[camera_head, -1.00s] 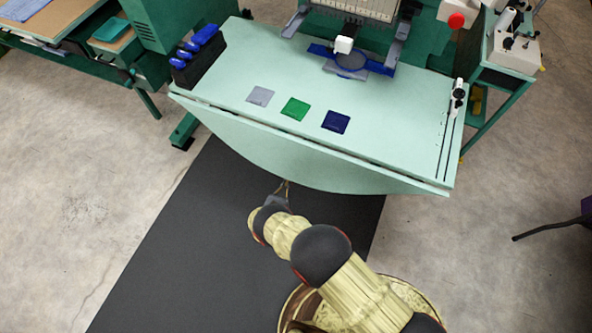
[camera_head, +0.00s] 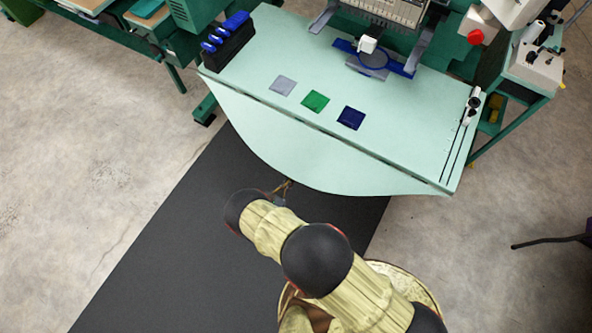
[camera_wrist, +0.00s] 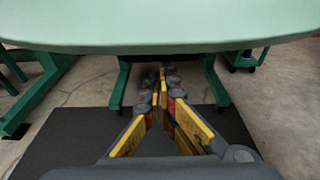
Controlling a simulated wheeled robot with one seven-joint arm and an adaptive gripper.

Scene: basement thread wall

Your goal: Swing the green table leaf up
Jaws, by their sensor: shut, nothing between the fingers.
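The green table leaf (camera_head: 300,160) is a pale green panel with a curved outer edge, hinged along the front of the tabletop (camera_head: 400,130). It slopes outward and down from the hinge, partly raised. In the wrist view the leaf (camera_wrist: 160,25) spans the top of the picture, above my fingers. My gripper (camera_head: 286,185) is shut and empty at the leaf's curved edge, its tips reaching under it. In the wrist view my gripper (camera_wrist: 162,75) points in below the leaf; whether it touches the underside I cannot tell.
On the tabletop lie a grey patch (camera_head: 283,86), a green patch (camera_head: 315,101) and a dark blue patch (camera_head: 351,118). A black rack (camera_head: 230,48) with blue-handled tools stands at the left end. Green table legs (camera_wrist: 121,85) stand under the leaf. A dark mat (camera_head: 180,240) covers the floor.

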